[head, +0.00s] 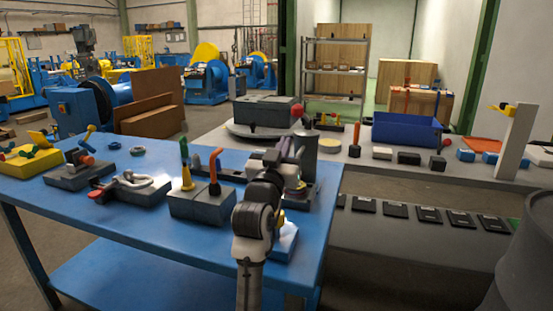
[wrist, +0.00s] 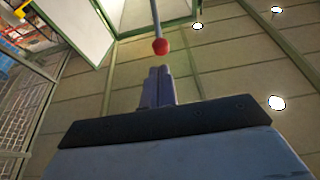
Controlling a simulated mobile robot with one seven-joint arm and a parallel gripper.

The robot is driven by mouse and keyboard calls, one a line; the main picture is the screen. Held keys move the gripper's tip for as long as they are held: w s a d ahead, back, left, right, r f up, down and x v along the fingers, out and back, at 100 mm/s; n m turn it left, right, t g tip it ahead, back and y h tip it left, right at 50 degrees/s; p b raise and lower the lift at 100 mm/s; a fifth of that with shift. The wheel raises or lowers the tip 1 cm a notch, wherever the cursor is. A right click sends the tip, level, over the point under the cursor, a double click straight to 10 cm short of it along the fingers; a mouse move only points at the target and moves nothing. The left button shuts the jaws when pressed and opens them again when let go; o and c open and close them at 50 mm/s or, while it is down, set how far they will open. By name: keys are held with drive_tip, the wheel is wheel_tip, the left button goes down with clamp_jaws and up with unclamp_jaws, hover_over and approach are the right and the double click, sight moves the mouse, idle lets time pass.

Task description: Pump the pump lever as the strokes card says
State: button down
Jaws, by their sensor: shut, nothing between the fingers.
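A red ball knob (wrist: 160,46) on a thin grey rod shows in the wrist view, just beyond my fingertips; it looks like the pump lever's end. In the head view my arm hides much of the pump's base and the gripper is hard to make out. I cannot pick out a readable strokes card.
Several dark tiles lie lower right.

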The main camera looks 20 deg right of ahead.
drive_tip(key=s+a, duration=0.3)
drive_tip(key=s, duration=0.2)
drive_tip(key=shift+a+b, duration=0.25)
drive_tip(key=shift+b, duration=0.1)
drive_tip(key=shift+r, duration=0.1)
